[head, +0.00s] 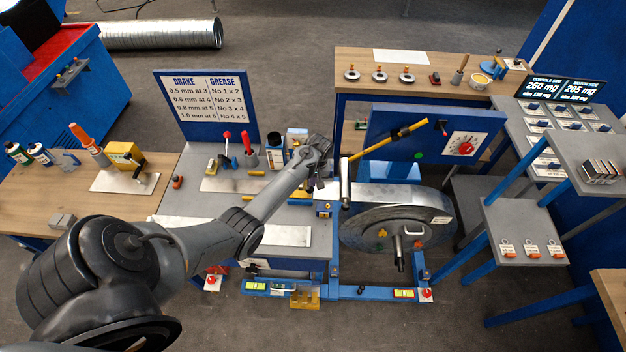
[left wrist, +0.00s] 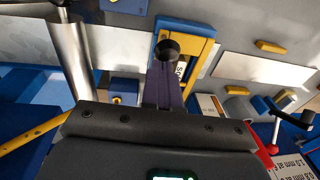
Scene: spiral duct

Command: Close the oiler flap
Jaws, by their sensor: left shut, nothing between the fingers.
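My left gripper (head: 318,184) is shut and empty, pointing down over the right part of the grey bench, just left of the upright metal roller. In the left wrist view its closed dark fingers (left wrist: 163,88) reach toward a blue-framed unit with a yellow part (left wrist: 190,42), which I take to be the oiler with its flap. A dark round end (left wrist: 167,49) shows at the fingertips over this unit. In the head view a small blue box with yellow (head: 323,208) stands just below the gripper. Whether the fingers touch the flap, and how far it is open, I cannot tell.
The metal roller (head: 346,182) and the coil of metal strip (head: 385,225) stand close to the right. A yellow bar (head: 390,138) slants above them. A chart board (head: 207,106) and upright tools stand behind. A white strip (head: 285,235) lies at the bench front.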

